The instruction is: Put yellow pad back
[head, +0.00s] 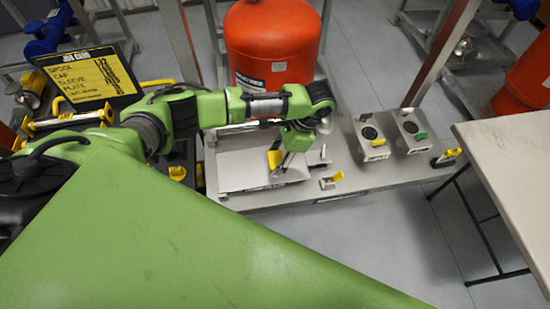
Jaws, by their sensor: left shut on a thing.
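My left gripper (286,162) reaches down over the left part of the grey metal skid (300,199). It is shut on a small yellow piece, which looks like the yellow pad (274,158), at the left side of its fingers. The fingers are small here and partly hidden by my wrist. The pad is above or at a light grey plate (243,172) on the skid; I cannot tell whether it touches. My right gripper is not in view.
Two grey boxes with round dark dials (370,133) (410,128) stand further right, then a black-and-yellow piece (446,158). A red tank (272,45) stands behind, and a pale table (510,170) at the right.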

